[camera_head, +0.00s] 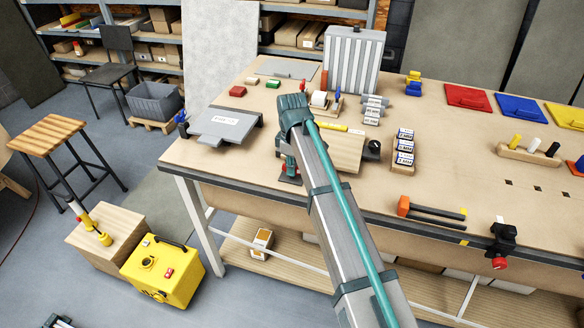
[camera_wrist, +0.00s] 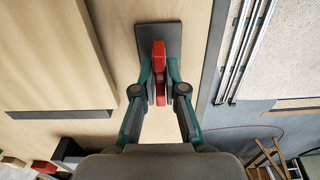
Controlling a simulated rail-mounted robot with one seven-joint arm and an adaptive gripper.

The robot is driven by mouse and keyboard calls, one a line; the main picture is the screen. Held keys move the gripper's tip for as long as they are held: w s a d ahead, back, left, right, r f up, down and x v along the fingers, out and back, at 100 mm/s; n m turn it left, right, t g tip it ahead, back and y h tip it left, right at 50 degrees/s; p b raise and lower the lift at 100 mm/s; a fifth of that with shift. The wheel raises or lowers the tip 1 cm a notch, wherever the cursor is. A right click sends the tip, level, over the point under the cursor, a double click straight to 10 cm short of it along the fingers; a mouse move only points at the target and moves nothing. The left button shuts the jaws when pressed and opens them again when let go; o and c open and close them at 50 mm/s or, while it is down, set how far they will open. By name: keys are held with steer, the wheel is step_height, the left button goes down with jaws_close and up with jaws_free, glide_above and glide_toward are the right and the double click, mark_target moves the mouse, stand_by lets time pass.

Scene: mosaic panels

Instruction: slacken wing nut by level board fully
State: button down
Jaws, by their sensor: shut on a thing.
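The wing nut (camera_wrist: 160,72) is red and sits on a small dark plate (camera_wrist: 172,32), which lies on the bench top near its front edge. My gripper (camera_wrist: 160,68) comes down over it, with a teal finger against each side of the red wings, and is shut on it. In the head view my gripper (camera_head: 289,164) is at the front edge of the bench, and the wing nut is mostly hidden there. A flat light-wood board (camera_head: 343,152) lies just right of my gripper. It fills the upper left of the wrist view (camera_wrist: 50,50).
A grey plate (camera_head: 222,122) with a blue knob (camera_head: 181,118) at its side sits left of my arm. Labelled blocks (camera_head: 404,146) and an orange-headed hammer (camera_head: 404,205) lie to the right. A ribbed grey panel (camera_head: 352,60) stands behind. Free floor lies beyond the bench edge.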

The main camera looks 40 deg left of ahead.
stand_by(0.4)
steer(key=c, duration=1.2)
jaws_free()
steer(key=shift+c, duration=0.2)
steer(key=shift+r, duration=0.1)
step_height(320, 180, up, 12)
